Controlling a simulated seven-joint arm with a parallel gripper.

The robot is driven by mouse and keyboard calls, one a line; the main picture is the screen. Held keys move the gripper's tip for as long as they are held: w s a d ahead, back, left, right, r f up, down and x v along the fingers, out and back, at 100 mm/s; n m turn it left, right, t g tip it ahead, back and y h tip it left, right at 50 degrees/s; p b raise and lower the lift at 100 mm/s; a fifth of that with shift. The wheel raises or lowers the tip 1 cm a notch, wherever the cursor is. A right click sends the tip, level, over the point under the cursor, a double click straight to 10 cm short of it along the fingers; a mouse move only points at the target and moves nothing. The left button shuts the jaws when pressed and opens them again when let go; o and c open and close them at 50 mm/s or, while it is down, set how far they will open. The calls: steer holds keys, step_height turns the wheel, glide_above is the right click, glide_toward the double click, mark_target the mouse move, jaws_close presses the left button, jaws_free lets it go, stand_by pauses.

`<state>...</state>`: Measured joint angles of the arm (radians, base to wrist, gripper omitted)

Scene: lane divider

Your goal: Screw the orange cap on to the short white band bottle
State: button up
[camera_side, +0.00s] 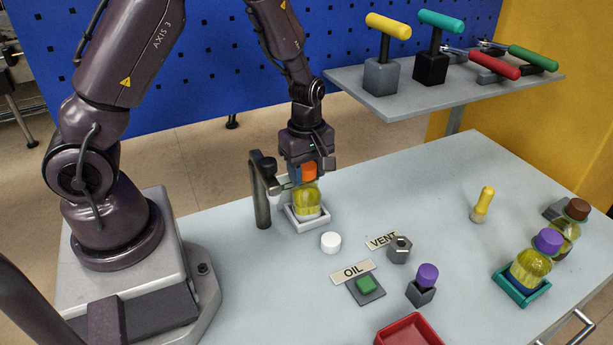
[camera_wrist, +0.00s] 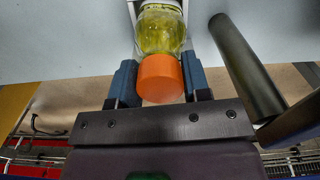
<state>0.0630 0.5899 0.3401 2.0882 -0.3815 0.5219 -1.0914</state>
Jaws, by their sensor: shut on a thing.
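The orange cap (camera_side: 309,171) is between the jaws of my gripper (camera_side: 305,172), which is shut on it. In the wrist view the orange cap (camera_wrist: 160,79) sits between the two blue-grey fingers of my gripper (camera_wrist: 160,82). The bottle (camera_side: 306,198) with yellow-green contents stands upright directly below the cap, in a white square holder (camera_side: 292,217). The bottle (camera_wrist: 160,32) also shows in the wrist view, with the cap at its mouth. A white band shows low on the bottle. I cannot tell whether the threads are engaged.
A dark post (camera_side: 262,200) with a side arm stands close left of the bottle. A white cap (camera_side: 331,242), a purple-capped block (camera_side: 427,280), a red tray (camera_side: 408,333) and a teal holder (camera_side: 511,288) with a purple-capped bottle (camera_side: 532,266) occupy the right. A tool shelf (camera_side: 420,104) hangs behind.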

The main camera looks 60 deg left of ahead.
steer(key=shift+m, duration=0.8)
steer(key=shift+m, duration=0.9)
steer(key=shift+m, duration=0.8)
